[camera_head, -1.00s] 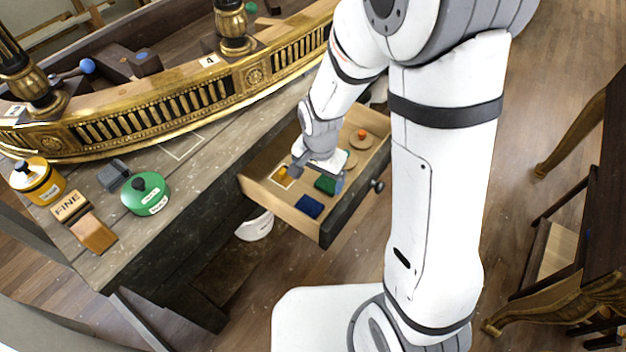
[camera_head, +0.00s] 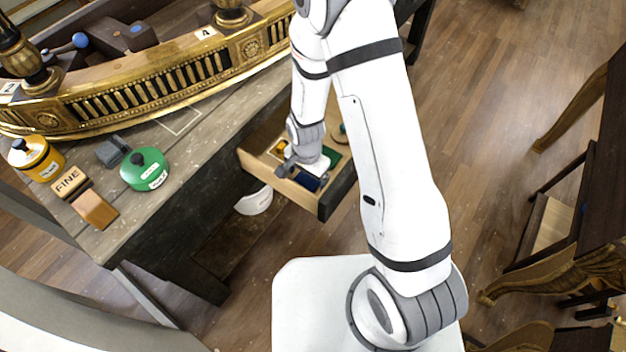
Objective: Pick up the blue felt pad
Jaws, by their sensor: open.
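The blue felt pad (camera_head: 308,183) lies in the front part of the open wooden drawer (camera_head: 287,190), partly hidden by my gripper. My gripper (camera_head: 302,176) is open and reaches down into the drawer, right over the blue pad. One finger shows to the left of the pad and the other near its right side. I cannot tell whether the fingers touch the pad or how high they are above it.
A green pad (camera_head: 331,157) and a yellow piece (camera_head: 285,146) lie farther back in the drawer. The drawer walls stand close around my gripper. The worktop holds a green tin (camera_head: 145,170), a yellow tin (camera_head: 36,158) and a block marked FINE (camera_head: 69,182).

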